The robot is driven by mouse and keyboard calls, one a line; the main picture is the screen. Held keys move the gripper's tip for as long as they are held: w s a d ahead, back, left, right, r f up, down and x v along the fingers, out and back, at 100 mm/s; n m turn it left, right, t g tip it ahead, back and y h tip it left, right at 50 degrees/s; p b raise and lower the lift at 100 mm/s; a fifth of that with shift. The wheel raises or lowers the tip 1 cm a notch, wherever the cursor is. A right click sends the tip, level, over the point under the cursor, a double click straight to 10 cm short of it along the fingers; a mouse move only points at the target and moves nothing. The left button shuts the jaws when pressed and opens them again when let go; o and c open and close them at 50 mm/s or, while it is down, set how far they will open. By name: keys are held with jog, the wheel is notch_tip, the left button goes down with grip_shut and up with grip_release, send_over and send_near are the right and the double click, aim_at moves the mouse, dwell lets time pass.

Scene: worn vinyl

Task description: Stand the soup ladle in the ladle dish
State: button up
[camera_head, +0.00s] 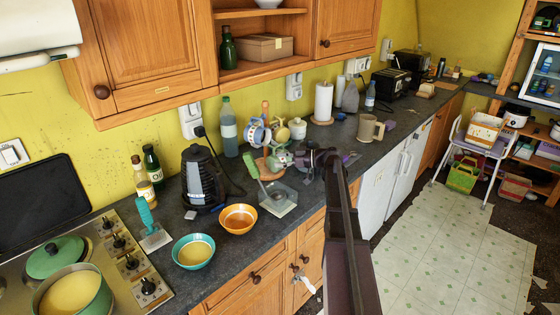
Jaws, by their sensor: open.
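A green-handled utensil, seemingly the soup ladle (251,166), stands tilted on the worktop, its handle leaning up to the left. Its lower end is at a pale, square, see-through dish (284,205), apparently the ladle dish. I cannot tell how its lower end rests there. My gripper (308,158) is dark and open, above the counter behind and to the right of the dish, apart from the ladle. Its fingertips are small and hard to make out against the mugs.
A mug tree (266,113) with several mugs stands close to my gripper. An orange bowl (238,219), a teal bowl (194,251) and a dark kettle (200,180) are left of the dish. A teal-handled tool (146,215) stands by the hob. A paper roll (323,103) stands behind.

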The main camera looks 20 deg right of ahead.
jog(key=shift+r, duration=0.2)
notch_tip(320, 180, up, 17)
jog(key=p, duration=1.7)
jog(key=shift+p, duration=0.3)
jog(key=shift+r, duration=0.1)
dwell(1.1)
jog(key=s+a+f+m+g+h+b, duration=0.25)
jog(key=s+a+f, duration=0.25)
jog(key=a+f, duration=0.25)
jog(key=s+a+f+m+g+h+b, duration=0.25)
jog(key=s+a+f, duration=0.25)
jog(key=a+f, duration=0.3)
jog(key=s+a+f+m+g+h+b, duration=0.2)
jog(key=s+a+f+m+h, duration=0.1)
jog(key=s, duration=0.5)
jog(key=s+a+f+m+g+h+b, duration=0.2)
jog(key=s+a+f+m+h+b, duration=0.1)
jog(key=s+f, duration=0.5)
jog(key=a+h, duration=0.1)
jog(key=h, duration=0.1)
jog(key=shift+f+h+b, duration=0.2)
jog(key=shift+h+b, duration=0.15)
jog(key=shift+h, duration=0.05)
